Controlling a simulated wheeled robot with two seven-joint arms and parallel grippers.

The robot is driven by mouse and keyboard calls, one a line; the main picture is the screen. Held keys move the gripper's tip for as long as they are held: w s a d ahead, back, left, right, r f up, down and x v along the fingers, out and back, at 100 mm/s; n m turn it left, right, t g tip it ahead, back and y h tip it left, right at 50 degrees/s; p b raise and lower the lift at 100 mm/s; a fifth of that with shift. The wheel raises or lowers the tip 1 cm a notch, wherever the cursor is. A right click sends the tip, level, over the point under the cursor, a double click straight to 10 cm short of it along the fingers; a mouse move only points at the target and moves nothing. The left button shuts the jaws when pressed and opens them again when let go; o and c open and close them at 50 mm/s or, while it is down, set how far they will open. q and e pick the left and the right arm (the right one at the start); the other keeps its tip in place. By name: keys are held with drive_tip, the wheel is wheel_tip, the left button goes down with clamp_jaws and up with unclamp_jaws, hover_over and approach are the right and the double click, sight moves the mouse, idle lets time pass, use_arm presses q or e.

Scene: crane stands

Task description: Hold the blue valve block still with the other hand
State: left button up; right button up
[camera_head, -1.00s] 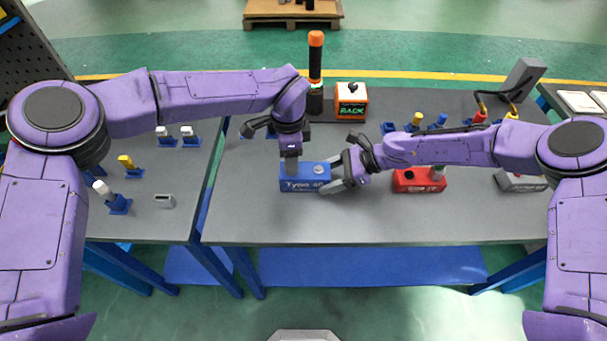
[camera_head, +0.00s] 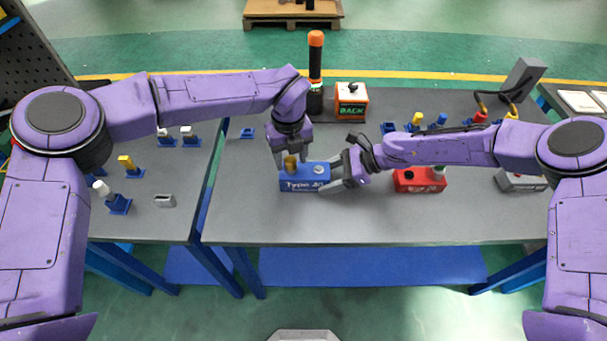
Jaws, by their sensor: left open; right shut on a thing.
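The blue valve block (camera_head: 300,184), marked "Type 40", sits on the grey table. A brass-coloured fitting (camera_head: 290,163) stands upright at the left of its top, and a round grey port (camera_head: 319,169) shows at the right. My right gripper (camera_head: 334,174) comes in from the right and is shut on the block's right end. My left gripper (camera_head: 291,157) points down with its fingers open, just above the block and around or close behind the brass fitting. Whether its fingers touch the fitting cannot be told.
A red block (camera_head: 419,180) stands right of the blue one, under my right forearm. Behind are an orange-and-black box (camera_head: 351,101) and an orange-topped black cylinder (camera_head: 315,62). The side table (camera_head: 150,222) at left holds small fittings in blue stands. The front of the main table is clear.

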use_arm(q)
drive_tip(key=m, duration=1)
drive_tip(key=shift+m, duration=0.3)
clamp_jaws()
drive_tip(key=shift+r, duration=0.1)
drive_tip(key=n, duration=0.4)
drive_tip(key=shift+n, duration=0.7)
